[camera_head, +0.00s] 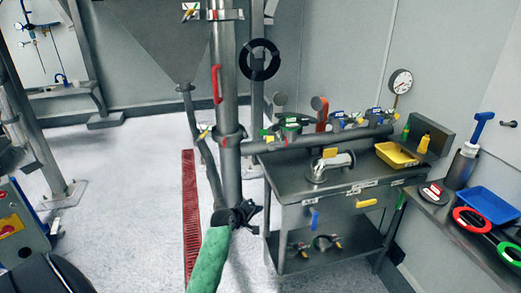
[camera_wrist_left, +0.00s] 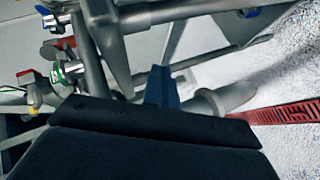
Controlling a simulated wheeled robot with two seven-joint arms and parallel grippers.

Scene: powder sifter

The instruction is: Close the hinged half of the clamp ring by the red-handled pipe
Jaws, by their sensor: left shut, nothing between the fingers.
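The red handle (camera_head: 216,84) is fixed to the thick vertical grey pipe (camera_head: 225,60) in the head view. One clamp ring (camera_head: 224,14) sits around this pipe above the handle, and a lower clamp ring (camera_head: 230,138) sits below it. Small coloured parts stick out to the left of both; I cannot tell how far either hinged half stands open. My left gripper (camera_head: 250,212), dark at the end of a green-sleeved arm, is shut and empty. It appears in front of the pipe's lower part, below both rings. My right gripper is not in view.
A hopper (camera_head: 160,40) hangs at upper left. A red floor grate (camera_head: 191,220) runs left of the pipe. A blue tray (camera_head: 488,205) lies far right.

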